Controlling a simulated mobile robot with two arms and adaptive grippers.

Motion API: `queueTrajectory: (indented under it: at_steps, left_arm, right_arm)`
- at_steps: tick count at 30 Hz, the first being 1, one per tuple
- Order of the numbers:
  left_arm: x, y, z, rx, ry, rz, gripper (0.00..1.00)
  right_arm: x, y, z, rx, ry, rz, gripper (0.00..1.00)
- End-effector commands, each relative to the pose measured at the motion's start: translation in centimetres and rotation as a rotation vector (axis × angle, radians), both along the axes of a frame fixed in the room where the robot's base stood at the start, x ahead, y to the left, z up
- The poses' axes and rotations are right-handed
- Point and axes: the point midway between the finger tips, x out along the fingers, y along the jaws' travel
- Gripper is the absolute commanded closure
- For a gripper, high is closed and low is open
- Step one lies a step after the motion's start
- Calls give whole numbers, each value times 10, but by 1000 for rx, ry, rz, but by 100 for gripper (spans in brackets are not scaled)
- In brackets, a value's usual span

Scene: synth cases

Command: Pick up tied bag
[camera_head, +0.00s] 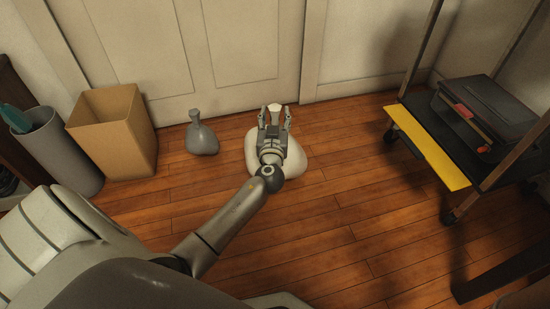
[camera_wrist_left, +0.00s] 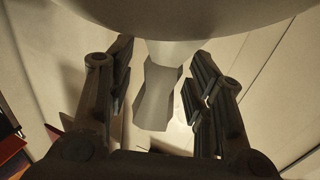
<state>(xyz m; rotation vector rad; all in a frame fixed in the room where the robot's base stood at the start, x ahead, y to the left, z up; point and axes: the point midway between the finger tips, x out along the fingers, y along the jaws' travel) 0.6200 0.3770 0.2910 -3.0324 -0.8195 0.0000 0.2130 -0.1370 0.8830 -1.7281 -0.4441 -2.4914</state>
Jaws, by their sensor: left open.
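A cream tied bag (camera_head: 295,163) sits on the wooden floor in front of the white panelled door, partly hidden under my left gripper (camera_head: 274,117). In the left wrist view its round body (camera_wrist_left: 190,14) fills the top edge. Its narrow tied neck (camera_wrist_left: 160,92) lies between the two fingers of my left gripper (camera_wrist_left: 158,75), with gaps on both sides. The fingers are open and hold nothing. A smaller grey tied bag (camera_head: 202,140) stands upright on the floor to the left. My right gripper is not in view.
An open cardboard box (camera_head: 125,140) and a grey bin (camera_head: 62,150) stand at the left. A wheeled cart with a yellow-edged shelf (camera_head: 425,148) and a black case (camera_head: 485,112) stands at the right. The floor between is clear.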

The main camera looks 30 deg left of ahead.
Motion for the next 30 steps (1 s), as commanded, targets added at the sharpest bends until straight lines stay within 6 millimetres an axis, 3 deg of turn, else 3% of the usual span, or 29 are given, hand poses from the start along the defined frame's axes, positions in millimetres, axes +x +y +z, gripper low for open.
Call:
queueTrajectory:
  at_steps: [2, 12, 30]
  left_arm:
    - [0, 0, 0, 0, 0, 0, 56]
    - [0, 0, 0, 0, 0, 0, 100]
    - [1, 0, 4, 2, -6, 0, 100]
  right_arm:
    - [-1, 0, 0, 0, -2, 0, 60]
    - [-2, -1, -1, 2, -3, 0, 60]
    - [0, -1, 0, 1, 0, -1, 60]
